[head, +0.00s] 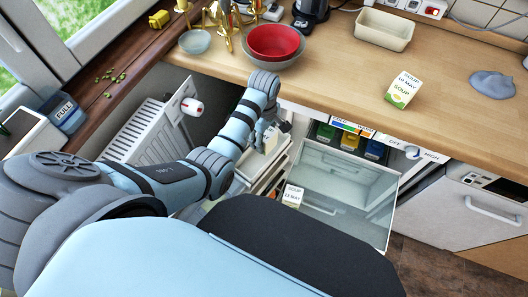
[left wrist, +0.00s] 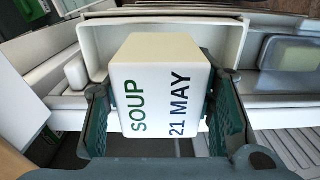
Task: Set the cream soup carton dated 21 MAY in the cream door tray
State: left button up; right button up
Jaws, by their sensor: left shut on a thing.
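The cream soup carton (left wrist: 160,90) reads SOUP 21 MAY in the left wrist view. My left gripper (left wrist: 165,115) is shut on it, one finger on each side. In the head view the left gripper (head: 262,136) is low at the open fridge door, with the carton (head: 271,143) partly hidden by the fingers. The cream door tray (left wrist: 160,27) shows behind and around the carton in the left wrist view. The carton is over or partly within it; its base is hidden, so I cannot tell whether it touches the tray floor. My right gripper is not in view.
Another soup carton (head: 403,90) stands on the counter (head: 340,80), and one more (head: 292,195) is by the fridge's glass shelf (head: 340,175). A radiator (head: 150,125) is left of the door. A red bowl (head: 275,42) and a cream bin (head: 385,28) are on the counter.

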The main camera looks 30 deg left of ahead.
pick_arm(q)
notch_tip(320, 180, down, 8)
jog(key=shift+s+r+b, duration=0.1)
jog(key=shift+b, duration=1.1)
jog(key=shift+f, duration=0.2)
jog(key=o, duration=1.4)
notch_tip(320, 180, up, 12)
jog(key=p, duration=0.4)
jog(key=shift+r, duration=0.25)
jog(key=shift+f, duration=0.1)
